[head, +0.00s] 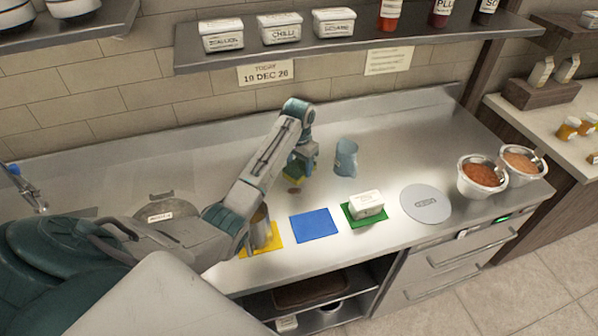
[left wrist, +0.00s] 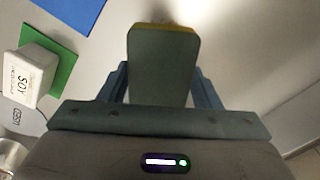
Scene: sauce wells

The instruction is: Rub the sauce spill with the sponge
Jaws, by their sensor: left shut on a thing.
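My left gripper (head: 300,166) is shut on the sponge (head: 292,174), above the steel counter behind the blue mat. In the left wrist view the sponge (left wrist: 163,68) is grey-green with a yellow edge at its far end, between the two blue-grey fingers. A small brown sauce spill (head: 294,190) lies on the counter just below the sponge in the head view. I cannot tell whether the sponge touches the counter. My right gripper is not in view.
In front lie a yellow mat (head: 275,240), partly behind my arm, a blue mat (head: 314,226) and a green mat (head: 377,219) bearing a white soy tub (head: 367,205). A grey disc (head: 426,204) and sauce bowls (head: 482,176) are farther right.

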